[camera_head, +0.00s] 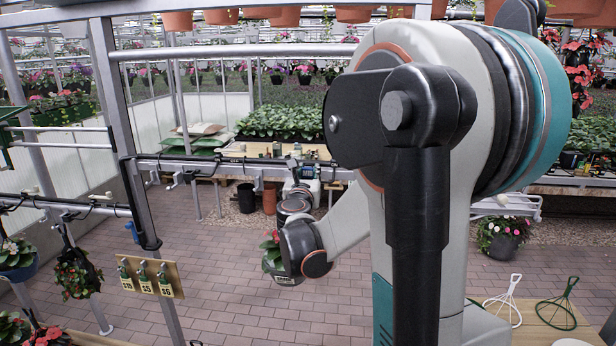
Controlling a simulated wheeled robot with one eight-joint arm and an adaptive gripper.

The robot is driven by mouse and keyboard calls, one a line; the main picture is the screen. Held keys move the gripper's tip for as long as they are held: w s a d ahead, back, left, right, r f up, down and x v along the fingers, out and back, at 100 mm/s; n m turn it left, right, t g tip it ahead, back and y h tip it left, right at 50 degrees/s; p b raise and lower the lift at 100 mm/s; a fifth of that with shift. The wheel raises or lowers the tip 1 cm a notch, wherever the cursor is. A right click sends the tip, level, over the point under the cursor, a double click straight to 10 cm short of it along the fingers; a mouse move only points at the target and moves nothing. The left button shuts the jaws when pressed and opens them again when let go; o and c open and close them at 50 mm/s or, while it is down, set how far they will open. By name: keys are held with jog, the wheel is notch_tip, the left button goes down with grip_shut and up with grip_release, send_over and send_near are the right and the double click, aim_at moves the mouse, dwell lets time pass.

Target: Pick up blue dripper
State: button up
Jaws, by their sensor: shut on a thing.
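I cannot make out a blue dripper for certain. Several small items (276,149) stand on the far wooden-topped bench (238,152), too small to tell apart. My arm fills the right middle of the view, and its far links bend away toward that bench. My gripper (296,170) appears small and dark at the bench's front edge, partly hidden by my own wrist. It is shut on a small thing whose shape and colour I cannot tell.
A potted plant (273,262) shows beside my arm. Wire stands (505,300) are on a table at lower right. A black bucket (246,197) stands under the bench. The brick floor is clear at centre left.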

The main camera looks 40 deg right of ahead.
jog(key=shift+r, duration=0.15)
notch_tip(320, 180, up, 20)
jog(key=p, duration=1)
jog(key=shift+f, duration=0.2)
